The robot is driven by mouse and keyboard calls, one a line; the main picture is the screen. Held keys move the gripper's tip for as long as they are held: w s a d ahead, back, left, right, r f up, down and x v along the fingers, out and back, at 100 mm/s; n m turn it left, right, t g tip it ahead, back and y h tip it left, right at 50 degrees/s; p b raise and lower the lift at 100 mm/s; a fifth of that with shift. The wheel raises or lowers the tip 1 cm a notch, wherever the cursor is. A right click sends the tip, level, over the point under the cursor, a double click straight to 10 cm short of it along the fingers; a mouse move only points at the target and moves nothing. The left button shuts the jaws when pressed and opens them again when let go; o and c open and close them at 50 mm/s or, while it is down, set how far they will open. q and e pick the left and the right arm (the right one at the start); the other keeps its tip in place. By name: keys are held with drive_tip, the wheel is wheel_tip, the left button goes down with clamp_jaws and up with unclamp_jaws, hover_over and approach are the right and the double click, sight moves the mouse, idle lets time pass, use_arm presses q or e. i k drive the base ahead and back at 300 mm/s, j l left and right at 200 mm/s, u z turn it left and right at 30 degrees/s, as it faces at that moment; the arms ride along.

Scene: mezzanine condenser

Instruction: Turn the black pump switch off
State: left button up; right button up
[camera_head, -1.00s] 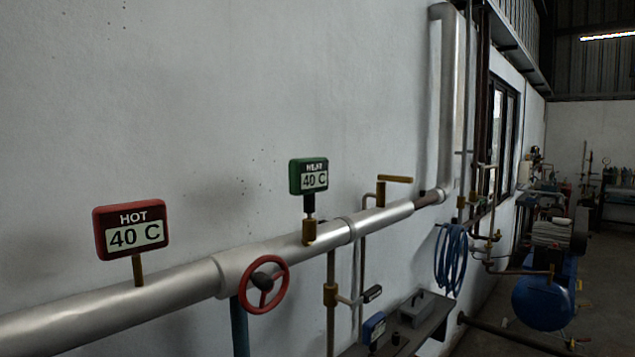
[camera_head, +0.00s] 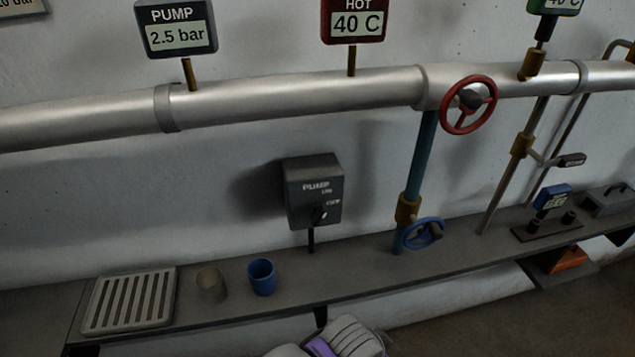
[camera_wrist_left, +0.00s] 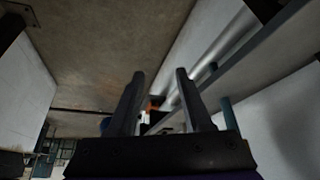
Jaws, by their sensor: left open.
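The black pump switch (camera_head: 314,190) is a dark box on the wall below the silver pipe, lettered PUMP, in the middle of the head view. Its small knob (camera_head: 319,214) is on the lower front, near the OFF lettering; I cannot tell its exact setting. My left gripper (camera_wrist_left: 160,73) shows in the left wrist view with its two dark fingers apart and nothing between them. The switch cannot be made out in that view. A white and purple part of my arm shows at the bottom of the head view, below the shelf. My right gripper is not seen.
A dark shelf (camera_head: 345,278) runs below the switch, with a slatted tray (camera_head: 130,300), a grey cup (camera_head: 211,284) and a blue cup (camera_head: 262,277). A blue valve wheel (camera_head: 422,233) and red valve wheel (camera_head: 469,105) stick out to the right. The silver pipe (camera_head: 300,92) runs above.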

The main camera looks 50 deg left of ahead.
sight(319, 212)
drive_tip(key=u, duration=1.95)
